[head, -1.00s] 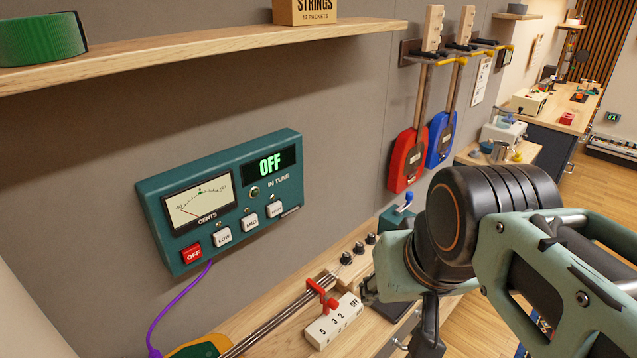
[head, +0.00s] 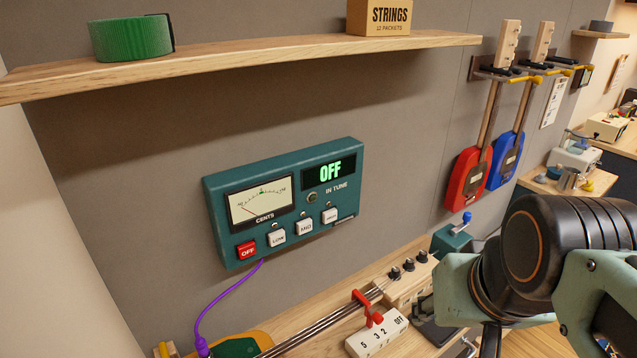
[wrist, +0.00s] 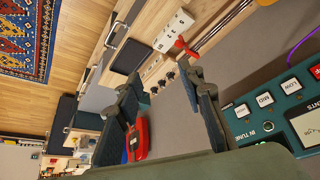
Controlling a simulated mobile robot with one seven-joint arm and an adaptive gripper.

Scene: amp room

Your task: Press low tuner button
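The teal tuner (head: 285,203) hangs on the grey wall, with its display reading OFF and a needle dial marked CENTS. Its white LOW button (head: 277,238) sits just right of the red OFF button (head: 247,251), with the MID button (head: 304,227) and another white button (head: 330,215) further right. In the wrist view the tuner is at the right edge, turned, with the LOW button (wrist: 291,86) showing. My gripper (wrist: 165,105) is open and empty there, its fingers apart and left of the tuner. In the head view my arm is at lower right, with the fingertips out of sight.
A wooden shelf (head: 250,55) with green tape (head: 130,38) and a strings box (head: 379,17) runs above the tuner. Below are a bench with a white numbered block (head: 377,335) and a purple cable (head: 225,293). Red (head: 468,178) and blue (head: 506,160) instruments hang at right.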

